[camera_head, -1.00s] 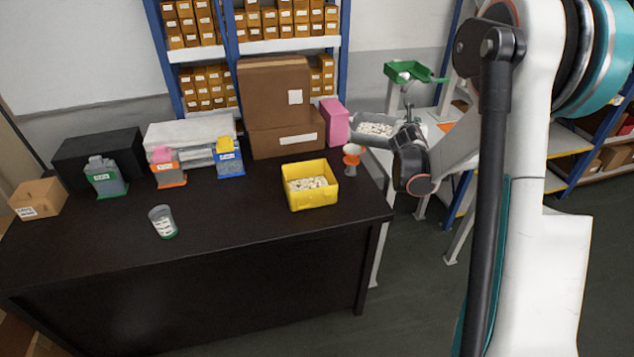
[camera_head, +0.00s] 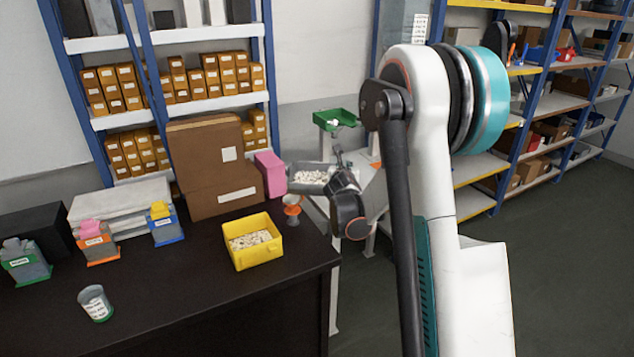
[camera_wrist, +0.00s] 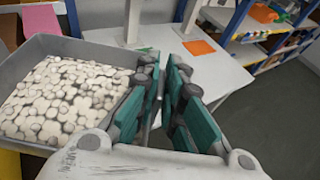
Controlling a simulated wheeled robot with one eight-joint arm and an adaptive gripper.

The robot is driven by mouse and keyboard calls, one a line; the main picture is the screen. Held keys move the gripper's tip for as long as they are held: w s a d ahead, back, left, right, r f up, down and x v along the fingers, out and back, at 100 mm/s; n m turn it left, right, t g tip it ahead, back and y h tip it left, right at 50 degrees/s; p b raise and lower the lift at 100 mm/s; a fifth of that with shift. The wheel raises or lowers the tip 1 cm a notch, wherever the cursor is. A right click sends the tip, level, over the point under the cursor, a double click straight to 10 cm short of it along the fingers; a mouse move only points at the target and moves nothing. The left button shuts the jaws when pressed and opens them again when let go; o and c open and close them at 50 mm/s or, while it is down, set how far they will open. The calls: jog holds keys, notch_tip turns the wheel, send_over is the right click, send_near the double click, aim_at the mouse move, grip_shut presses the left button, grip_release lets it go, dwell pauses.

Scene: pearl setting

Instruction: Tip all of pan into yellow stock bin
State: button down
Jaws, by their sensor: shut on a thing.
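The pan (camera_head: 309,188) is a grey tray holding many small white pieces, raised and about level, right of and behind the yellow stock bin. In the wrist view the pan (camera_wrist: 103,43) fills the left side. The yellow stock bin (camera_head: 262,257) stands near the right end of the dark desk, with similar white pieces inside. My gripper (camera_head: 338,163) is at the pan's right side. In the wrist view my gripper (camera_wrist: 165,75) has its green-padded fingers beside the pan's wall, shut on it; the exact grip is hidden.
An orange-and-white funnel-like object (camera_head: 291,209) stands between bin and pan. A pink box (camera_head: 271,174) and brown cartons (camera_head: 205,165) stand behind the bin. A green tray (camera_head: 334,119) sits above a white side table.

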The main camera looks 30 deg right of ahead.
jog(key=shift+a, duration=0.1)
jog(key=s+a+r+n+t+y, duration=0.1)
jog(key=s+a, duration=0.4)
jog(key=a, duration=0.5)
jog(key=s+a+n+y, duration=0.15)
jog(key=s+a, duration=0.25)
jog(key=a, duration=0.6)
jog(key=s+a+r+n+t+y, duration=0.15)
jog(key=s+a, duration=0.35)
jog(key=a, duration=0.5)
jog(key=r+p, duration=0.1)
jog(key=p, duration=0.1)
jog(key=r+p, duration=0.2)
jog(key=shift+a+r+m+g, duration=0.15)
jog(key=shift+a+m+g, duration=0.05)
jog(key=shift+m+g, duration=0.15)
dwell(1.0)
jog(key=shift+w, duration=0.1)
